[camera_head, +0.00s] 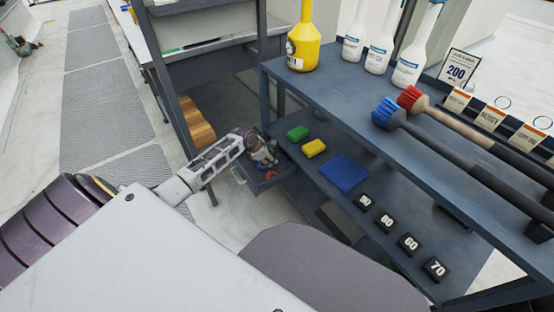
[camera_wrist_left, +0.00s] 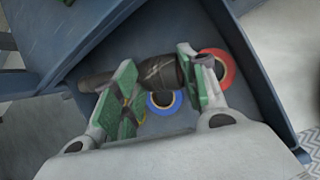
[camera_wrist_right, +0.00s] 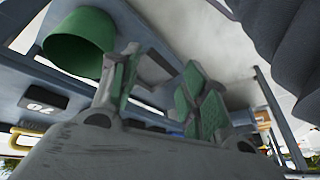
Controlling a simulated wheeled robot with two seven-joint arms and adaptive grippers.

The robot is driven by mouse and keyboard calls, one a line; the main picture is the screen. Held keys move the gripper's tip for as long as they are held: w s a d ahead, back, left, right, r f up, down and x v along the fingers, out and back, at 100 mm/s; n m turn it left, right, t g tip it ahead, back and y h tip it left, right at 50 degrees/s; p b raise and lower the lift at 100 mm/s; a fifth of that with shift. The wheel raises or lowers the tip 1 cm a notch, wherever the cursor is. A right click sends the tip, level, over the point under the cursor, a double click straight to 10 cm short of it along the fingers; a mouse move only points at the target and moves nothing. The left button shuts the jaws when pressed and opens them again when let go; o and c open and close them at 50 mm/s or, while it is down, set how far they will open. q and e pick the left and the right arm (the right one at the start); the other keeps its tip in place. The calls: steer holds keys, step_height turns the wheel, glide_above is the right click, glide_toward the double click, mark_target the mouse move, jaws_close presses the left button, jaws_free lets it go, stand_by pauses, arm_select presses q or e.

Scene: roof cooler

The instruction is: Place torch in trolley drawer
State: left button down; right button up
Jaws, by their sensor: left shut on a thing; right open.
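The torch (camera_wrist_left: 158,73) is a dark cylinder across my left gripper (camera_wrist_left: 155,88), between its green-padded fingers. The left gripper is shut on it, over the open trolley drawer (camera_wrist_left: 242,42). In the head view the left gripper (camera_head: 262,152) is at the drawer (camera_head: 264,183), at the trolley's left end; the torch is hard to make out there. Whether the torch touches the drawer floor cannot be told. My right gripper (camera_wrist_right: 160,95) is open and empty in the right wrist view, and is not visible in the head view.
The drawer holds a red tape roll (camera_wrist_left: 226,66) and a blue tape roll (camera_wrist_left: 163,103). The trolley's lower shelf (camera_head: 318,172) carries green, yellow and blue pads and several number blocks. A green bucket-like object (camera_wrist_right: 80,42) is near the right gripper.

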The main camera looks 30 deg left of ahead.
arm_select(q)
steer(key=shift+w+d+f, duration=0.15)
steer(key=shift+w+f, duration=0.2)
steer(key=shift+w, duration=0.45)
arm_select(e)
steer(key=shift+x, duration=0.9)
arm_select(q)
steer(key=shift+d+b, duration=0.1)
steer(key=shift+b, duration=0.2)
arm_select(e)
steer(key=shift+s+f, duration=0.15)
steer(key=shift+s, duration=0.05)
